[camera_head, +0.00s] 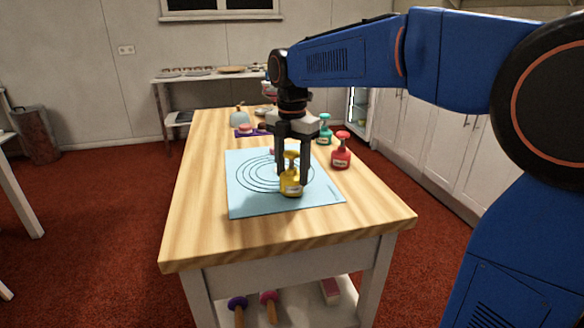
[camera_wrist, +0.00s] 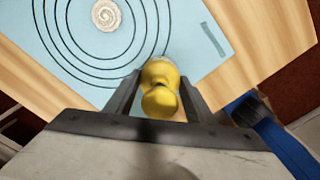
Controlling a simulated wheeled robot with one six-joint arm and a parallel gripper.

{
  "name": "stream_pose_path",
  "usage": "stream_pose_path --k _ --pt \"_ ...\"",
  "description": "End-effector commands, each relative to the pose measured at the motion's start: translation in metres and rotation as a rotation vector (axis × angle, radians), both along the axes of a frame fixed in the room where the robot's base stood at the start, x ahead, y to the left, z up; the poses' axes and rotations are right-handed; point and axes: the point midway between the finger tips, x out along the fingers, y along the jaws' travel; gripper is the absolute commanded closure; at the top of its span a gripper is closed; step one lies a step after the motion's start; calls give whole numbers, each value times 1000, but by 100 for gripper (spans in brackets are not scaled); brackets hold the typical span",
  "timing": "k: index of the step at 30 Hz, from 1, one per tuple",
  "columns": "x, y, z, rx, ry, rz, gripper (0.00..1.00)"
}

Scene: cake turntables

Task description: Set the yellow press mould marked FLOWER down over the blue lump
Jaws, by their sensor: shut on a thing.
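My gripper (camera_head: 292,180) is shut on the yellow press mould (camera_head: 291,185), which has a round knob and a label too small to read. The mould is upright over the near right part of the light blue mat (camera_head: 245,205). I cannot tell whether its base touches the mat. In the wrist view the mould (camera_wrist: 160,88) sits between both fingers, outside the printed rings. A pale swirled round thing (camera_wrist: 107,14) lies at the rings' centre there. I cannot make out a blue lump in either view.
A red mould (camera_head: 341,152) and a teal mould (camera_head: 324,131) stand on the wooden table (camera_head: 190,210) right of the mat. A purple piece with a pink top (camera_head: 246,130) and a pale dome (camera_head: 240,115) are at the back. The table's left side is clear.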

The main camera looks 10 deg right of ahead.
Motion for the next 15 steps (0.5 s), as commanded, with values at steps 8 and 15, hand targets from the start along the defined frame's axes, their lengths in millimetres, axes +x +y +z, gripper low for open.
stream_pose_path --k 8,15 --pt "0 0 -7 1 -1 0 78" --pt "0 0 -8 1 -1 0 29"
